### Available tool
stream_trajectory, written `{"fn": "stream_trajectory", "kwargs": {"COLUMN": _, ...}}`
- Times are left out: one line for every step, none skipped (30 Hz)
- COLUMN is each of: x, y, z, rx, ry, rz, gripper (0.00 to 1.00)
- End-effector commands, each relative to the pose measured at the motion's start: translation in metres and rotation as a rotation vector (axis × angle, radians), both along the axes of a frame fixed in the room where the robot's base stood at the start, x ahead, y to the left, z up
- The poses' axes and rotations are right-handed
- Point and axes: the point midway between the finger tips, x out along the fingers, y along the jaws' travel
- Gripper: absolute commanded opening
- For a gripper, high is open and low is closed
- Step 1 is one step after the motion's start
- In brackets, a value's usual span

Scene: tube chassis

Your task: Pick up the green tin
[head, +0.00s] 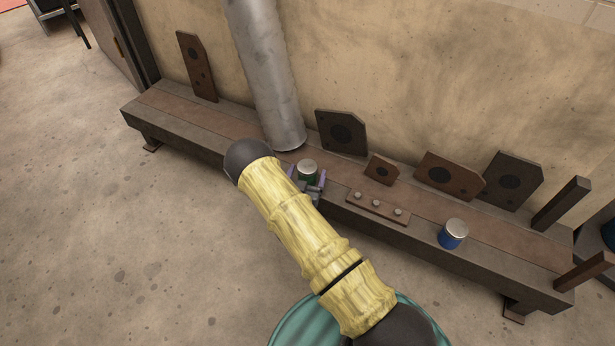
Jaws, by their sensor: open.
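The green tin (307,168) stands upright on the long low bench, close to the foot of the grey metal tube. Its silvery lid shows, with a little green below it. My gripper (308,185) is at the tin, with purple fingers to its left and right. The fingers look apart, and I cannot tell whether they touch the tin. The lower part of the tin and much of my gripper are hidden behind my yellow arm link.
The bench (180,112) runs along the wall. The grey tube (265,75) rises just behind the tin. A bolted plate (377,205) and a blue tin (453,234) are to the right. Several metal plates lean against the wall. The floor at left is clear.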

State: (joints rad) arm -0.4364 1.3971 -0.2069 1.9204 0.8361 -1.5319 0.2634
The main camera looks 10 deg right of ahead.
Motion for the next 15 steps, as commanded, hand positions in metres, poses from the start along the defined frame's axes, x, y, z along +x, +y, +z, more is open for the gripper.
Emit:
{"fn": "stream_trajectory", "kwargs": {"x": 0.005, "y": -0.003, "z": -0.006, "rx": 0.001, "ry": -0.003, "rz": -0.001, "gripper": 0.82}}
{"fn": "stream_trajectory", "kwargs": {"x": 0.008, "y": -0.004, "z": -0.006, "rx": 0.001, "ry": -0.003, "rz": -0.001, "gripper": 0.82}}
{"fn": "stream_trajectory", "kwargs": {"x": 0.013, "y": -0.006, "z": -0.006, "rx": 0.000, "ry": -0.004, "rz": 0.000, "gripper": 0.82}}
{"fn": "stream_trajectory", "kwargs": {"x": 0.017, "y": -0.007, "z": -0.006, "rx": 0.001, "ry": -0.003, "rz": -0.001, "gripper": 0.82}}
{"fn": "stream_trajectory", "kwargs": {"x": 0.020, "y": -0.009, "z": -0.005, "rx": 0.001, "ry": -0.003, "rz": -0.001, "gripper": 0.82}}
{"fn": "stream_trajectory", "kwargs": {"x": 0.023, "y": -0.011, "z": -0.005, "rx": 0.000, "ry": -0.004, "rz": -0.001, "gripper": 0.82}}
{"fn": "stream_trajectory", "kwargs": {"x": 0.025, "y": -0.012, "z": -0.004, "rx": 0.000, "ry": -0.002, "rz": -0.001, "gripper": 0.82}}
{"fn": "stream_trajectory", "kwargs": {"x": 0.027, "y": -0.013, "z": -0.004, "rx": 0.000, "ry": -0.001, "rz": 0.000, "gripper": 0.82}}
{"fn": "stream_trajectory", "kwargs": {"x": 0.028, "y": -0.013, "z": -0.003, "rx": 0.000, "ry": -0.001, "rz": 0.000, "gripper": 0.82}}
{"fn": "stream_trajectory", "kwargs": {"x": 0.028, "y": -0.013, "z": -0.002, "rx": 0.001, "ry": 0.000, "rz": 0.000, "gripper": 0.82}}
{"fn": "stream_trajectory", "kwargs": {"x": 0.028, "y": -0.013, "z": -0.002, "rx": 0.000, "ry": 0.000, "rz": 0.001, "gripper": 0.82}}
{"fn": "stream_trajectory", "kwargs": {"x": 0.028, "y": -0.013, "z": -0.002, "rx": 0.000, "ry": 0.000, "rz": 0.001, "gripper": 0.82}}
{"fn": "stream_trajectory", "kwargs": {"x": 0.028, "y": -0.013, "z": -0.002, "rx": 0.000, "ry": 0.000, "rz": 0.001, "gripper": 0.82}}
{"fn": "stream_trajectory", "kwargs": {"x": 0.028, "y": -0.013, "z": -0.001, "rx": 0.000, "ry": 0.000, "rz": 0.001, "gripper": 0.82}}
{"fn": "stream_trajectory", "kwargs": {"x": 0.028, "y": -0.013, "z": -0.001, "rx": 0.000, "ry": 0.000, "rz": 0.001, "gripper": 0.82}}
